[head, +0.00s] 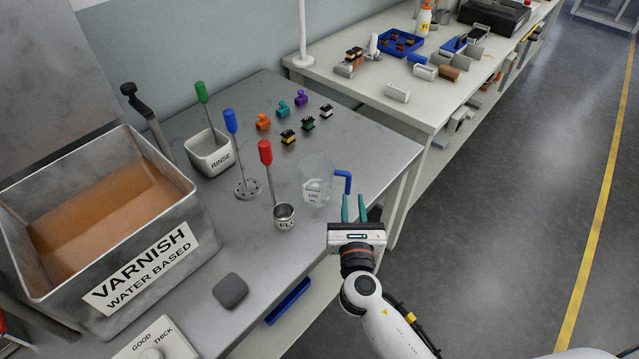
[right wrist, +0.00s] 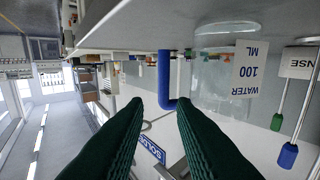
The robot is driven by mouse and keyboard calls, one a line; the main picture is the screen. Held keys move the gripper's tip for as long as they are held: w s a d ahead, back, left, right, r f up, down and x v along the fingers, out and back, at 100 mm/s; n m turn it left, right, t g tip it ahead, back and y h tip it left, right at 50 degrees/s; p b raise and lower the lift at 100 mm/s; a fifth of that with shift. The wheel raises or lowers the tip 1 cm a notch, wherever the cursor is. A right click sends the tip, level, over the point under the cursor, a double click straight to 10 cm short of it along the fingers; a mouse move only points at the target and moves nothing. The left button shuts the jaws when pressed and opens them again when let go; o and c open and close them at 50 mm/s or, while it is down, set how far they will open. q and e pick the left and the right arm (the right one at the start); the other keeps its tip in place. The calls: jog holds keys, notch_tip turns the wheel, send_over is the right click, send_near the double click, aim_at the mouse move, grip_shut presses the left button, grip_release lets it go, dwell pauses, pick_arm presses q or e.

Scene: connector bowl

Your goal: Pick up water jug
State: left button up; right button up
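The water jug (head: 315,188) is a clear beaker standing on the grey bench near its right edge. Its label reads WATER 100 ML in the right wrist view (right wrist: 245,70), which shows the scene upside down. Its blue handle (head: 347,180) points toward the bench edge. My right gripper (head: 353,205) is open and empty just in front of the handle. In the right wrist view the handle (right wrist: 163,80) appears between the two dark green fingertips (right wrist: 158,102), seemingly a little beyond them. My left gripper is not in view.
A small metal cup (head: 284,216) and a red-handled tool (head: 265,152) stand left of the jug. The RINSE pot (head: 209,152) and varnish tank (head: 120,220) are farther left. Several small connectors (head: 289,136) lie behind. A second bench (head: 420,105) stands beyond the right edge.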

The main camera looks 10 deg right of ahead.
aim_at(349, 183)
jog(key=w, duration=0.3)
jog(key=w+d, duration=0.1)
jog(key=w, duration=0.5)
jog(key=shift+w+d+f+p, duration=0.2)
jog(key=shift+w+p, duration=0.05)
jog(key=shift+p, duration=0.1)
jog(key=shift+s, duration=0.1)
grip_shut()
